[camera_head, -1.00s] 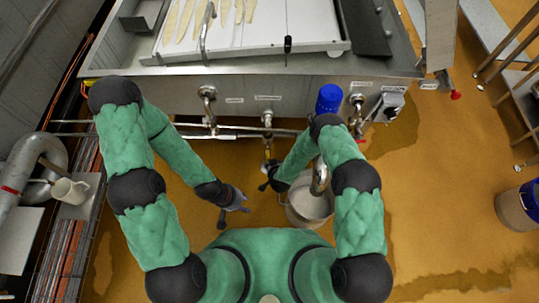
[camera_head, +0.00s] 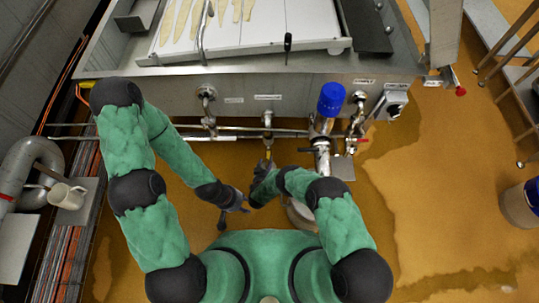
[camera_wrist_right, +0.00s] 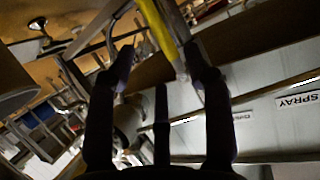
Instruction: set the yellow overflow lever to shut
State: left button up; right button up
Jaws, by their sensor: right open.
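The yellow overflow lever (camera_wrist_right: 156,28) shows in the right wrist view as a yellow bar between and just beyond the fingertips of my right gripper (camera_wrist_right: 160,66). I cannot tell whether a finger touches it. In the head view it is a small yellowish piece below the middle valve pipe (camera_head: 268,154). There my right gripper (camera_head: 263,168) is open at that piece and partly covers it. My left gripper (camera_head: 234,214) is lower left of it, apart from the lever, with its fingers spread and empty.
A steel vat (camera_head: 180,97) with labelled outlets runs across the back. A blue-topped valve (camera_head: 331,98) stands right of the lever. A pail (camera_head: 300,214) is partly hidden under my right arm. A pipe and white jug (camera_head: 70,196) are at left.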

aim_at(269, 155)
jog(key=b+x, duration=0.3)
jog(key=x, duration=0.3)
jog(key=shift+w+f, duration=0.3)
jog(key=shift+f, duration=0.05)
jog(key=shift+w+d+f, duration=0.1)
jog(key=shift+w+d, duration=0.05)
jog(key=shift+w, duration=0.3)
grip_shut()
